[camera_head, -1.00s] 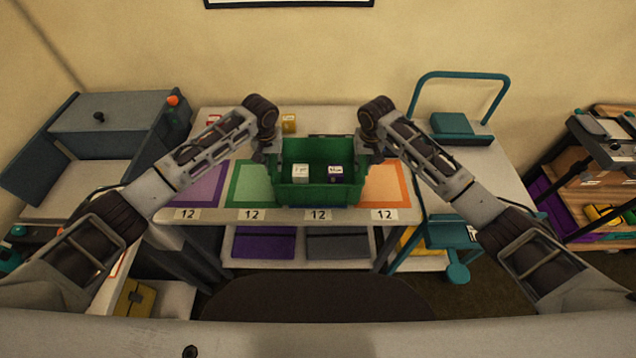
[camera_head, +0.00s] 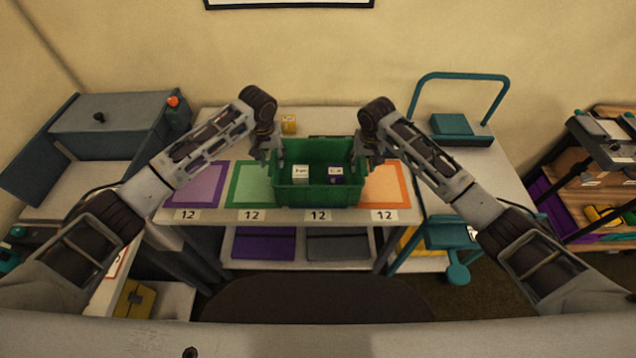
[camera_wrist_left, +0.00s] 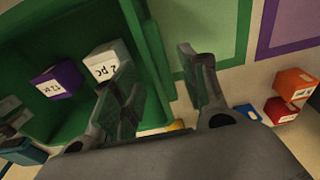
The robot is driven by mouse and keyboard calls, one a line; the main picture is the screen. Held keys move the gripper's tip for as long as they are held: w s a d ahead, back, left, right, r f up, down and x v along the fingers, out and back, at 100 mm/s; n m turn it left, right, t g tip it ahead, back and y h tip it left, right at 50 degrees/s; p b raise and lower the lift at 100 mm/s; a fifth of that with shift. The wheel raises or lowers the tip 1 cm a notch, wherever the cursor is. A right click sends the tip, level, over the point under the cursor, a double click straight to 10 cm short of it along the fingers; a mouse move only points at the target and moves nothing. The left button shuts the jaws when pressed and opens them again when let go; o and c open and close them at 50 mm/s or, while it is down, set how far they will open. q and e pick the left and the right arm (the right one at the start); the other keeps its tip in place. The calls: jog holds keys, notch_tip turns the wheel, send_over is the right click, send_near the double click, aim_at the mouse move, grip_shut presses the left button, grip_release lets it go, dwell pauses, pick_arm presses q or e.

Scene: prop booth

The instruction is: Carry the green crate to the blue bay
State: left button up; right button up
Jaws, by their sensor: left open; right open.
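The green crate (camera_head: 318,195) stands upright on the table, between the green-bordered and orange bays. It holds a white cube (camera_head: 300,173) and a dark purple cube (camera_head: 336,175). No blue bay surface shows; the crate covers the spot it stands on. My left gripper (camera_head: 265,150) is open at the crate's left side. In the left wrist view, its fingers (camera_wrist_left: 163,92) are apart near the crate's side wall (camera_wrist_left: 152,50), one over the inside and one outside. My right gripper (camera_head: 370,152) is open at the crate's right side; its exact contact is unclear.
The purple bay (camera_head: 196,186), green bay (camera_head: 250,184) and orange bay (camera_head: 386,186) look empty. A yellow box (camera_head: 289,123) stands behind the crate. A teal-handled cart (camera_head: 470,165) is at the right and a grey box (camera_head: 105,125) at the left.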

pick_arm(q)
notch_tip(320, 180, up, 9)
jog(key=s, duration=0.1)
dwell(0.4)
pick_arm(e)
jog(key=shift+r, duration=0.1)
notch_tip(320, 180, up, 12)
jog(key=s, duration=0.1)
jog(key=shift+s+f, duration=0.2)
jog(key=shift+s, duration=0.2)
dwell(0.5)
pick_arm(q)
jog(key=shift+f, duration=0.1)
dwell(0.4)
